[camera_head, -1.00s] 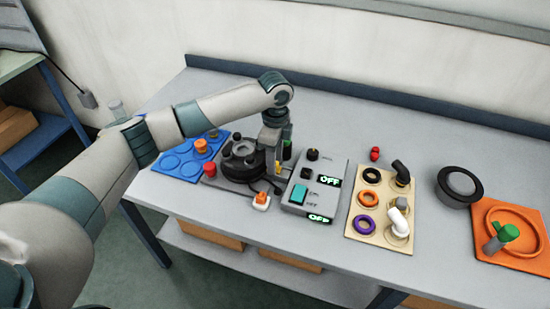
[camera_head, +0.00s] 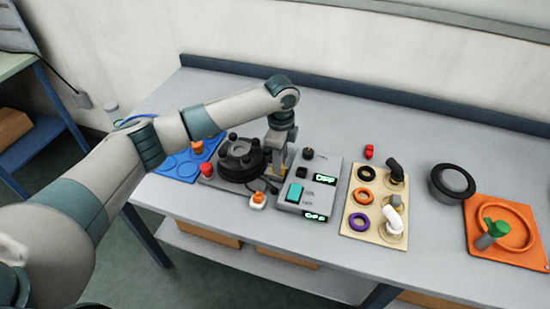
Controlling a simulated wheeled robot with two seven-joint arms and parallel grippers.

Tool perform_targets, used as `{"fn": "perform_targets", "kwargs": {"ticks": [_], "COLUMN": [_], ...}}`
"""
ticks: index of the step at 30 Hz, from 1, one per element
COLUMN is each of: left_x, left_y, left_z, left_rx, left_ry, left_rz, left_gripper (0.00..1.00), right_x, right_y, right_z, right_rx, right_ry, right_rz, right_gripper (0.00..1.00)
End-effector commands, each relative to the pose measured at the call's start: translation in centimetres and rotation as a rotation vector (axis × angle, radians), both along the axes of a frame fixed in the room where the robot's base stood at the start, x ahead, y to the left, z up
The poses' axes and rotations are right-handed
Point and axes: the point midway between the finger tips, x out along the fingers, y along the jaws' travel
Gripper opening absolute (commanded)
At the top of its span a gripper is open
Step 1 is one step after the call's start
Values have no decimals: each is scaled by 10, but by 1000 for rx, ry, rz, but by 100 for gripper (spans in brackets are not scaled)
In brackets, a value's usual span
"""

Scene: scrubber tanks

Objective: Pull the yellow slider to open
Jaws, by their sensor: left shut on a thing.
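My left gripper (camera_head: 278,168) points down between the round black device and the grey control box. It is shut on the yellow slider (camera_head: 284,166), of which only a small yellow patch shows beside the fingers. The rest of the slider is hidden by the gripper. The round black device (camera_head: 240,158) sits on a grey base just left of the gripper. The grey control box (camera_head: 318,207) is just right of it, with a teal switch (camera_head: 294,192) and green-lit displays. My right gripper is not in view.
A blue board (camera_head: 178,167) lies left of the device. An orange-white button (camera_head: 258,200) sits in front. A beige board (camera_head: 366,215) with rings and pipe pieces, a black round part (camera_head: 452,184) and an orange tray (camera_head: 520,256) stand to the right. The table's back right is clear.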

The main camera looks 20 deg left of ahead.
Motion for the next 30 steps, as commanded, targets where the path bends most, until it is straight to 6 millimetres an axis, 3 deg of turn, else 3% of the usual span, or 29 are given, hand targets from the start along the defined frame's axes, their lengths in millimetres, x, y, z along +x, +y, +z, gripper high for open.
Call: {"fn": "perform_targets", "kwargs": {"ticks": [3,4,6,20,26,30], "left_x": [0,0,0,0,1,1], "left_y": [-4,-4,-4,-2,-3,-3], "left_z": [0,0,0,5,23,46], "left_rx": [-9,-9,-9,-6,-7,-6], "left_ry": [-1,-1,-2,-2,-4,-5], "left_rz": [-5,-5,-5,-3,-4,-4], "left_gripper": [0,20,37,37,37,37], "right_x": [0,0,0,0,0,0], "right_y": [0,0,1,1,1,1], "right_z": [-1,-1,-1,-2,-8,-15], "right_rx": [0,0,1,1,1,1], "right_ry": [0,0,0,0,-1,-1], "right_rz": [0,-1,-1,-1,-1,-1], "right_gripper": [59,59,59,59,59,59]}}
